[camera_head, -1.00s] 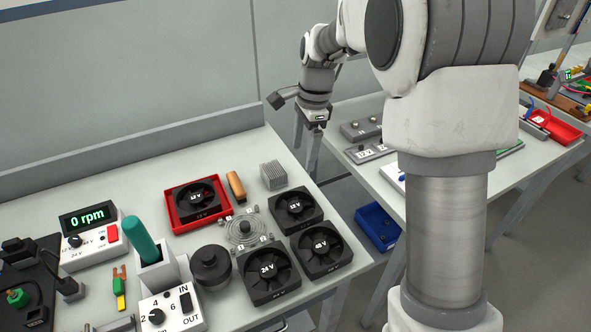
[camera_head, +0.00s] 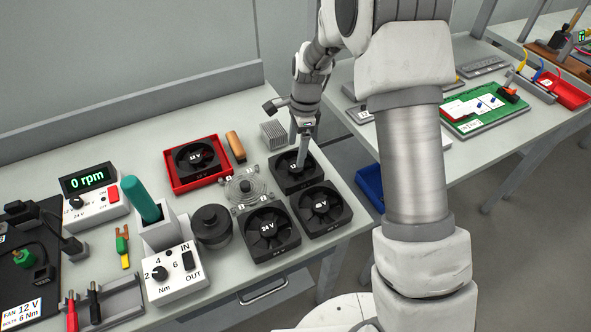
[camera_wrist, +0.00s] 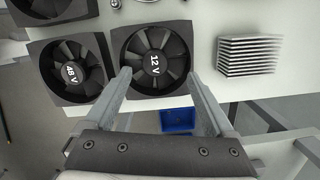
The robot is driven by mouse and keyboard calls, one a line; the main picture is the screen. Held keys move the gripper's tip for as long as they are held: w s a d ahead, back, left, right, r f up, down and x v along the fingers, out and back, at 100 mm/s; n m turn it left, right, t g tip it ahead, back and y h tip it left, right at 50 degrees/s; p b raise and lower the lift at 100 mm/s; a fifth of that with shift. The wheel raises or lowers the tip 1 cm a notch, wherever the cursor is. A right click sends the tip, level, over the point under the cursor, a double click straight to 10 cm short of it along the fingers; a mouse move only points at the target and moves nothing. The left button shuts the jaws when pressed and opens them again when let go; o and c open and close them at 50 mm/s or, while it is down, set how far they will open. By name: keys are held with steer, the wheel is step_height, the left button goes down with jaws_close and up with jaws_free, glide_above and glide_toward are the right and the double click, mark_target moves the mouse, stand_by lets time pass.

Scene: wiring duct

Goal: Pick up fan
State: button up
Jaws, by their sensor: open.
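Several black square fans stand on the grey table. A fan marked 12 V (camera_wrist: 153,60) is in the middle of the wrist view; in the head view this fan (camera_head: 290,181) is partly hidden by my gripper. My gripper (camera_head: 303,165) points down over it. In the wrist view the two fingers of my gripper (camera_wrist: 160,76) are apart, over the near edge of the 12 V fan, with nothing held between them. A 48 V fan (camera_head: 320,212) and a 24 V fan (camera_head: 267,240) stand close by. Another fan (camera_head: 197,158) lies in a red tray (camera_head: 172,187).
A finned heatsink (camera_head: 273,135) stands just behind the 12 V fan. A round metal guard (camera_head: 241,188) lies to its left. A black knob-like cylinder (camera_head: 211,225) and a torque box (camera_head: 175,277) stand further left. The table edge is close on the right.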

mark_target(295, 166)
steer(key=f, duration=0.5)
steer(key=shift+s+a, duration=0.1)
steer(key=shift+s, duration=0.3)
steer(key=shift+c, duration=0.3)
jaws_close()
